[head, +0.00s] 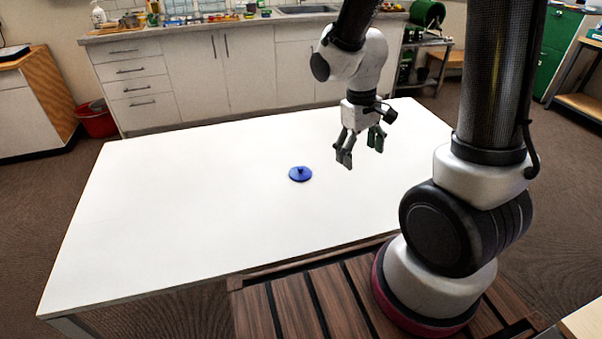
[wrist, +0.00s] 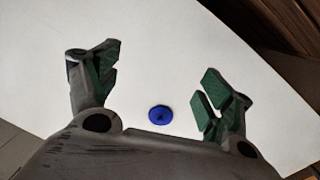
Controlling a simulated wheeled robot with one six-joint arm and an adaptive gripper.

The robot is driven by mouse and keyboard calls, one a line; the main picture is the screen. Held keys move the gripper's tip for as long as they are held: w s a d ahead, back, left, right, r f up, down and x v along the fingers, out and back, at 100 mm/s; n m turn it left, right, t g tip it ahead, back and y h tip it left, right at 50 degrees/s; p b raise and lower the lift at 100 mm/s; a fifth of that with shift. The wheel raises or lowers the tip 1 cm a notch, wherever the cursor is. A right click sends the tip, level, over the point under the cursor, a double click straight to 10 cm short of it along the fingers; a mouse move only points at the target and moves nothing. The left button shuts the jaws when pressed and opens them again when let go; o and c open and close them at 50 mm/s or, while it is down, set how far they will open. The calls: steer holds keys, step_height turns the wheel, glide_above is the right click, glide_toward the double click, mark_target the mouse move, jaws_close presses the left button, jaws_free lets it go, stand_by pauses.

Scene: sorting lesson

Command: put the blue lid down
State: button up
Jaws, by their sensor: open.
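The blue lid (head: 300,174) is a small round disc with a knob on top. It lies flat, knob up, on the white table, near the middle. It also shows in the wrist view (wrist: 160,115), below the gap between the fingers. My gripper (head: 360,155) is open and empty, above the table and to the right of the lid in the head view. Its green-padded fingers are spread wide in the wrist view (wrist: 160,75), and neither touches the lid.
The white table (head: 190,200) is otherwise bare, with free room all around the lid. A kitchen counter (head: 200,70) with cabinets stands behind it. A red bin (head: 96,119) is on the floor at the left. A green cabinet (head: 560,45) stands at the far right.

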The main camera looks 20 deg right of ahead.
mark_target(301, 167)
steer(key=shift+n+t+y, duration=0.4)
steer(key=shift+n+t, duration=0.3)
steer(key=shift+t, duration=0.1)
steer(key=w+a+f, duration=0.1)
steer(key=w+f, duration=0.1)
steer(key=f, duration=0.1)
steer(key=w+a+f, duration=0.2)
steer(key=f, duration=0.1)
steer(key=w+a+f, duration=0.1)
steer(key=w+f, duration=0.2)
steer(key=shift+a+f, duration=0.2)
steer(key=shift+f, duration=0.2)
steer(key=w+a+r+t+y, duration=0.1)
steer(key=w+a+t+y, duration=0.2)
steer(key=w, duration=0.4)
steer(key=shift+h, duration=0.5)
steer(key=x, duration=0.3)
steer(key=a+x, duration=0.1)
steer(key=x, duration=0.3)
steer(key=shift+w+a, duration=0.15)
steer(key=shift+a, duration=0.05)
steer(key=c, duration=1.1)
steer(key=shift+c, duration=0.5)
